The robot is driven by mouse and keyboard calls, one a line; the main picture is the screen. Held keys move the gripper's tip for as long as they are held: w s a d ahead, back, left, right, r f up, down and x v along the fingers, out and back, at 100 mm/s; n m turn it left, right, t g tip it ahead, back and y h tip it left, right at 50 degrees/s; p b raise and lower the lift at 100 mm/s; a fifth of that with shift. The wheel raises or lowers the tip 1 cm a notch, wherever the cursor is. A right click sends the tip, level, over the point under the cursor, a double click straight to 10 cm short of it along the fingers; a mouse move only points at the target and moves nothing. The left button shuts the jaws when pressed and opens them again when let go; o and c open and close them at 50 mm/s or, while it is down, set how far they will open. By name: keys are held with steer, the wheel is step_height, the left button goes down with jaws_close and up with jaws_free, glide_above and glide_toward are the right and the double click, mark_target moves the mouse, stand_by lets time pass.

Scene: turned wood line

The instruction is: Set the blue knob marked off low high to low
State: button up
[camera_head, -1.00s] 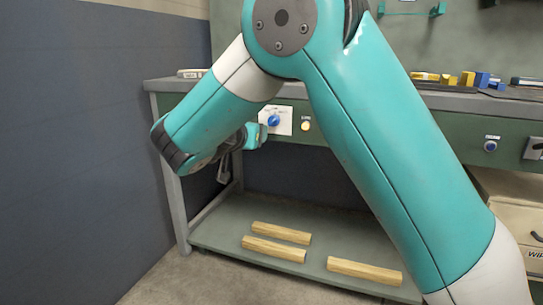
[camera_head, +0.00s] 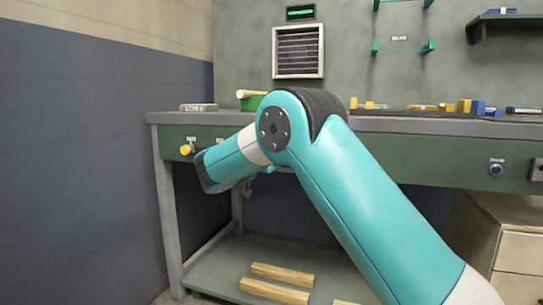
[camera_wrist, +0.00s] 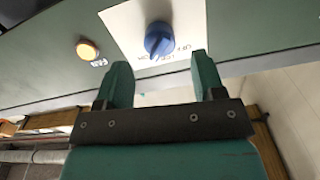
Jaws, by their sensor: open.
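In the wrist view the blue knob (camera_wrist: 158,40) sits on a white plate (camera_wrist: 122,22) on the green bench front. The plate's lettering is upside down and too blurred to read fully, and I cannot tell which mark the knob points at. My gripper (camera_wrist: 162,72) is open, one finger on each side below the knob in the picture, with nothing between them. It looks apart from the knob. In the head view my arm hides this knob and its plate, and most of my gripper.
Wood pieces (camera_head: 282,274) lie on the lower shelf (camera_head: 222,265). Small blocks lie on the bench top (camera_head: 400,124).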

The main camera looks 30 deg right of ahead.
steer(key=x, duration=0.3)
steer(key=shift+w+d, duration=0.3)
steer(key=c, duration=0.9)
